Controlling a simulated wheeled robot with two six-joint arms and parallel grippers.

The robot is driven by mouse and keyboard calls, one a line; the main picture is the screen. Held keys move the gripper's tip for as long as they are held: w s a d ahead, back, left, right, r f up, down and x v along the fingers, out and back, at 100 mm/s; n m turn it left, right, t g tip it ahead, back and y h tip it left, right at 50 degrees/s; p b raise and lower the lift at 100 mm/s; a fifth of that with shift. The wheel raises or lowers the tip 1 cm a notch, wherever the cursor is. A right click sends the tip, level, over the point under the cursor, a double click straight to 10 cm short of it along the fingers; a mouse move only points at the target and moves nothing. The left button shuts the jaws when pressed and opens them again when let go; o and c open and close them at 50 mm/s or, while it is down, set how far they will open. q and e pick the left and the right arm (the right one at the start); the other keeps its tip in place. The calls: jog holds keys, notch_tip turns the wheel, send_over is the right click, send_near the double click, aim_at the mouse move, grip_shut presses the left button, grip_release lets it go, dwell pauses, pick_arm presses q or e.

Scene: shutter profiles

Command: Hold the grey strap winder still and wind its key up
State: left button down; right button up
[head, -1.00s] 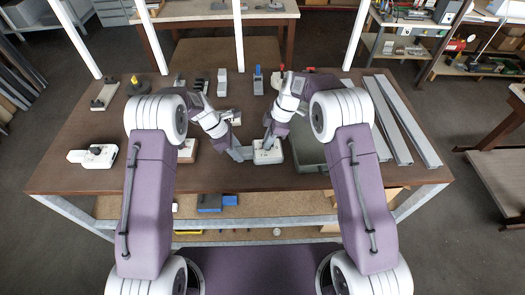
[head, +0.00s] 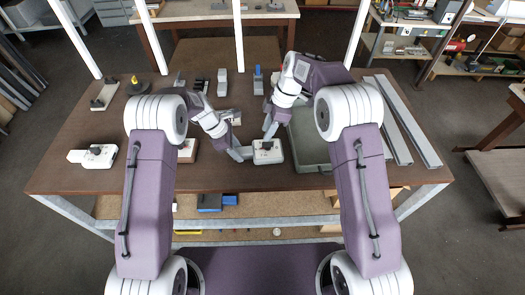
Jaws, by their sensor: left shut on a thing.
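The strap winder (head: 267,154) is a pale grey box with a small dark key (head: 266,145) on top, near the front middle of the brown bench. My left gripper (head: 244,154) is shut on the winder's left side. My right gripper (head: 268,131) is just behind and above the key, and appears apart from it. Its fingers are too small to tell whether they are open or shut.
A grey-green tray (head: 311,165) lies close to the winder's right. Long grey profiles (head: 408,130) lie at the bench's right end. A white device with a dark knob (head: 93,156) sits at the left. Small blocks (head: 222,84) stand along the back.

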aim_at(268, 143)
dwell(0.3)
pick_arm(q)
jog(key=c, duration=0.8)
grip_release()
jog(key=shift+c, duration=0.2)
pick_arm(e)
jog(key=shift+r, duration=0.1)
pick_arm(q)
jog(key=p+v, duration=0.5)
jog(key=v, duration=0.2)
jog(key=shift+p, duration=0.4)
pick_arm(e)
notch_tip(268, 143, up, 6)
jog(key=shift+f, duration=0.15)
